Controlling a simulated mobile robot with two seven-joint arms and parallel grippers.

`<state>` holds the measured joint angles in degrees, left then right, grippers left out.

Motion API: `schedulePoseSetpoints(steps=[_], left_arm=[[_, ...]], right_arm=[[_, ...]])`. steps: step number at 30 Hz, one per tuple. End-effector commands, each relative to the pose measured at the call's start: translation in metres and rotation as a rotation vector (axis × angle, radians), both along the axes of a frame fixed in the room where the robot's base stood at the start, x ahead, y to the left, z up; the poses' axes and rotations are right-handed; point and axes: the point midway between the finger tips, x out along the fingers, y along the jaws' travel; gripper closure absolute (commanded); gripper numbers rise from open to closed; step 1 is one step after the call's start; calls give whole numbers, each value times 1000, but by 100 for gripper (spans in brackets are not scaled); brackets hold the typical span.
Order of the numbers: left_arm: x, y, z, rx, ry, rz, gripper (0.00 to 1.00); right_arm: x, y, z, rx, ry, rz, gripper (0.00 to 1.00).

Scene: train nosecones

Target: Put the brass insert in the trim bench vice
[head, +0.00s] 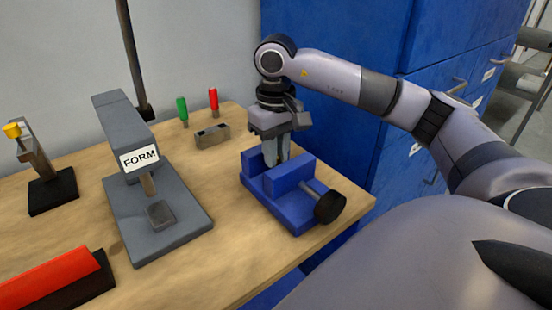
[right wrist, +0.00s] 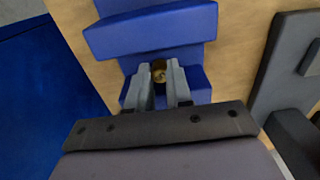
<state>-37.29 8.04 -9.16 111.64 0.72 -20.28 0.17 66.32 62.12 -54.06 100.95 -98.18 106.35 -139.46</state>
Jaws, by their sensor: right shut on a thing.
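The blue bench vice (head: 289,179) stands at the right end of the wooden bench, with a dark round handle on its right side. My right gripper (head: 283,158) points straight down over the vice, with its fingertips at the jaws. In the right wrist view the gripper (right wrist: 161,84) is shut on the small round brass insert (right wrist: 159,74). The insert is between the fingers, at the gap by the blue vice jaws (right wrist: 150,35). I cannot tell whether it touches the vice. The insert is hidden in the head view. My left gripper is not in view.
A grey press marked FORM (head: 140,158) stands left of the vice. A grey block (head: 212,136) and green and red-handled tools (head: 213,99) are behind. A red item (head: 50,279) lies at front left. Blue cabinets (head: 337,110) rise behind my right arm.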

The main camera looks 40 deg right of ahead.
Motion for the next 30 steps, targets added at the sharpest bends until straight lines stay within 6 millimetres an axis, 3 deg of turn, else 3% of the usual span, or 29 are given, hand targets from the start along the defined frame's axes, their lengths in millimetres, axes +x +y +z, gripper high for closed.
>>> schedulePoseSetpoints(steps=[4, 16, 17, 18, 19, 30], left_arm=[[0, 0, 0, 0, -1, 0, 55], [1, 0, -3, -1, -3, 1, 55], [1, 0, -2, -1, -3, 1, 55], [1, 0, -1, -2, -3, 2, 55], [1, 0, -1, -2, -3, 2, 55], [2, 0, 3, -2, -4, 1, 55]], right_arm=[[0, 0, -17, -1, 0, -1, 100], [0, 0, -23, 0, -1, 0, 100], [0, 0, -22, 0, -1, 0, 74], [0, 0, -21, 0, -1, 0, 61], [0, 0, -21, 0, -1, 0, 55], [0, 0, -17, 0, -2, 0, 55]])
